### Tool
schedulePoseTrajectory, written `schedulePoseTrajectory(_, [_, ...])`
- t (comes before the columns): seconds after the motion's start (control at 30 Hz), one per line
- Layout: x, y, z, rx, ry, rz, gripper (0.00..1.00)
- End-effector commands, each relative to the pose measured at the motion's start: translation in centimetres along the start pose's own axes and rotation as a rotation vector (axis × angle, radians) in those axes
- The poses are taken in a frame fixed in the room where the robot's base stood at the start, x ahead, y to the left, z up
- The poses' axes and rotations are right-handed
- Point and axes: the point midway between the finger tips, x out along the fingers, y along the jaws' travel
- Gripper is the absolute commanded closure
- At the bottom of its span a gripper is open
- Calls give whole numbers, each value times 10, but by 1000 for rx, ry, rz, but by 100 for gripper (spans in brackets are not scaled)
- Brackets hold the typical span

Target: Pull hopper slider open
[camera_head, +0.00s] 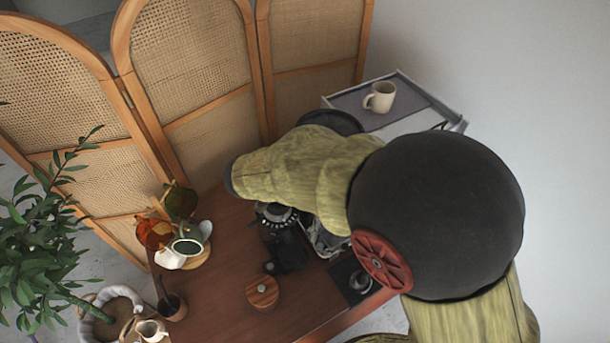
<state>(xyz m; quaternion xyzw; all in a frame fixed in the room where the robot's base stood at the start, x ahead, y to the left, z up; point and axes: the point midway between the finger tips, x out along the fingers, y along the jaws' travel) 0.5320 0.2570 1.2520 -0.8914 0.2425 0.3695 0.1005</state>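A black coffee grinder (287,248) stands on the wooden cart top (222,268), with a ridged dial-like ring (277,214) near its top. My arm crosses above the grinder and covers what is over that ring, so I cannot see the hopper or its slider. My gripper is not visible. I cannot tell whether it touches the slider.
A white mug (380,97) sits on a grey-topped stand (420,97) behind my arm. Left on the cart are a green-filled cup (187,247), an amber glass vessel (154,233) and a dark green vessel (180,200). A round wooden lidded piece (262,292) stands in front of the grinder.

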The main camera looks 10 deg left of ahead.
Motion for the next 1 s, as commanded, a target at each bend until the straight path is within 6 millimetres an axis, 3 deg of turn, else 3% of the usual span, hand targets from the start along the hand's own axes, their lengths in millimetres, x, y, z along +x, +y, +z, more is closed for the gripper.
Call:
schedulePoseTrajectory(0.27, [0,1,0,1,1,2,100])
schedulePoseTrajectory(1.0, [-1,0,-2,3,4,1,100])
